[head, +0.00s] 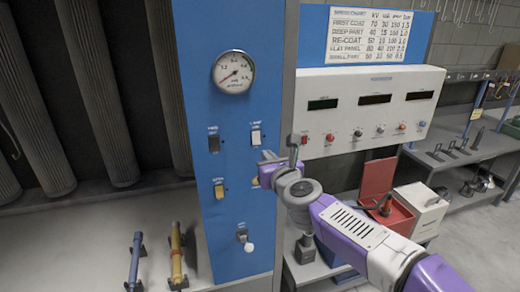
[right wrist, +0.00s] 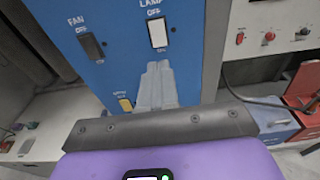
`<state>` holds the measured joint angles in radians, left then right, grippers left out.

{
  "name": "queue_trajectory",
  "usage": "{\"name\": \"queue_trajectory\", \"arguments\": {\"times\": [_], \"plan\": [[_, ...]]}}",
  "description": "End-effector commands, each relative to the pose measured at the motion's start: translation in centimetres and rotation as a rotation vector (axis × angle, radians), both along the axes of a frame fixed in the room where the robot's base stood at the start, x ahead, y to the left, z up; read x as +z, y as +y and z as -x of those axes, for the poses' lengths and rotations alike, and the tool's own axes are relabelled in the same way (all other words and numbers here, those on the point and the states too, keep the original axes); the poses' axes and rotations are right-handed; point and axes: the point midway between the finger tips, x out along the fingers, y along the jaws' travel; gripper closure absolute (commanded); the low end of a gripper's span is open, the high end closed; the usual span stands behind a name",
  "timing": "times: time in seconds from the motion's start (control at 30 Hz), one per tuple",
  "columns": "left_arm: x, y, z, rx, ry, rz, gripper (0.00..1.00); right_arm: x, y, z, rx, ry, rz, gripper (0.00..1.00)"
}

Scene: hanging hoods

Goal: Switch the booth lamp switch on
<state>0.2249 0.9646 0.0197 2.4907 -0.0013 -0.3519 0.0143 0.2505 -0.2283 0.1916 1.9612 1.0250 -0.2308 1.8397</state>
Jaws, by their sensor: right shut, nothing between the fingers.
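The booth lamp switch (head: 256,134) is a white rocker in a dark frame on the upper right of the blue panel (head: 237,20). I cannot tell which way the rocker is tilted. My right gripper (head: 267,160) is in front of the panel, just below the lamp switch. In the right wrist view its grey fingers (right wrist: 157,72) are together and empty, with tips just under the switch. Contact is not clear. My left gripper is not in view.
The dark FAN switch (head: 213,140) is left of the lamp switch. Below are a yellow switch (head: 219,188) and a white knob (head: 248,246). A round gauge (head: 234,72) is above. A white control box (head: 370,110) with displays and knobs stands to the right.

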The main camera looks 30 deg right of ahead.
Motion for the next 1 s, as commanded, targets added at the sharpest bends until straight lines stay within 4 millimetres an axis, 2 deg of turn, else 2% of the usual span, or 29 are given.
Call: {"name": "queue_trajectory", "arguments": {"times": [0.03,0.2,0.4,0.6,1.0], "plan": [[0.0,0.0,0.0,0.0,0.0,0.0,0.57,-0.3,-0.2,-1.1,0.0,0.003,-0.001,1.0],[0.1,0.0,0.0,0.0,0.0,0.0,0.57,-0.6,-1.0,-4.1,0.0,0.002,-0.001,1.0],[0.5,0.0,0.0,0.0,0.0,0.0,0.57,-0.8,-1.6,-6.5,0.0,0.001,0.0,1.0],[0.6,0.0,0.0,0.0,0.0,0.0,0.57,-0.9,-1.8,-7.4,0.0,0.0,0.001,1.0],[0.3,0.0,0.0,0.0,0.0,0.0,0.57,-1.0,-2.0,-7.4,-0.004,-0.005,0.002,1.0]]}}
